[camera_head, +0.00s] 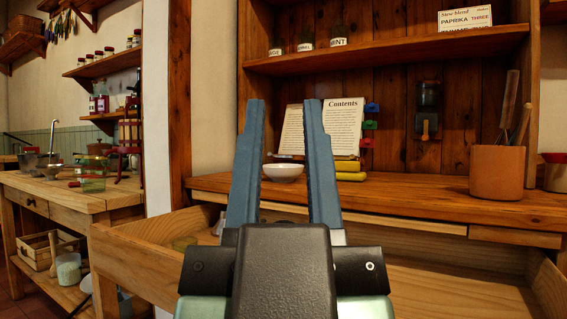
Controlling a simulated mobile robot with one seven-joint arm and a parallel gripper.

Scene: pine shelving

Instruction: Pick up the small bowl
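A small white bowl (284,173) sits upright on the wooden shelf counter, in front of an open book. It shows between the two fingers of my gripper (284,104), farther away than the fingers. The right finger may cover a little of its right edge. My gripper points forward and up, with its two blue fingers spread apart. It is open with nothing between the fingertips, and it is not touching the bowl.
An open book (342,124) stands behind the bowl, with a yellow item (350,176) to the right. A terracotta pot (498,172) of utensils stands farther right. An open drawer (137,262) juts out below the counter. A shelf (388,52) with jars runs above.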

